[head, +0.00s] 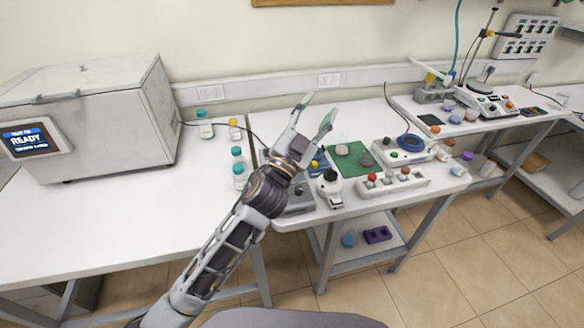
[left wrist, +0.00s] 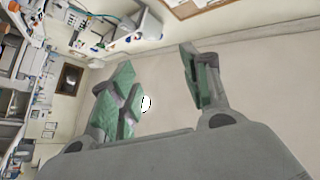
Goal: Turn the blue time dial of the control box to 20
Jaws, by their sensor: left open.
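My left gripper (head: 316,113) is raised over the middle table with its fingers spread and nothing between them. Its open green-padded fingers also show in the left wrist view (left wrist: 155,57), against the bare wall. A grey box (head: 299,203) with small knobs sits at the table's front left, partly hidden behind my arm. A white box with a blue round part (head: 411,143) stands farther right. I cannot tell which of these is the control box. No blue time dial or scale can be read. My right gripper is not in view.
A large grey machine (head: 95,105) with a READY screen (head: 30,140) stands on the left table. Teal-capped bottles (head: 238,175) stand near that table's right edge. A white microscope-like device (head: 330,190), a green mat (head: 350,160) and a knob rack (head: 393,182) crowd the middle table.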

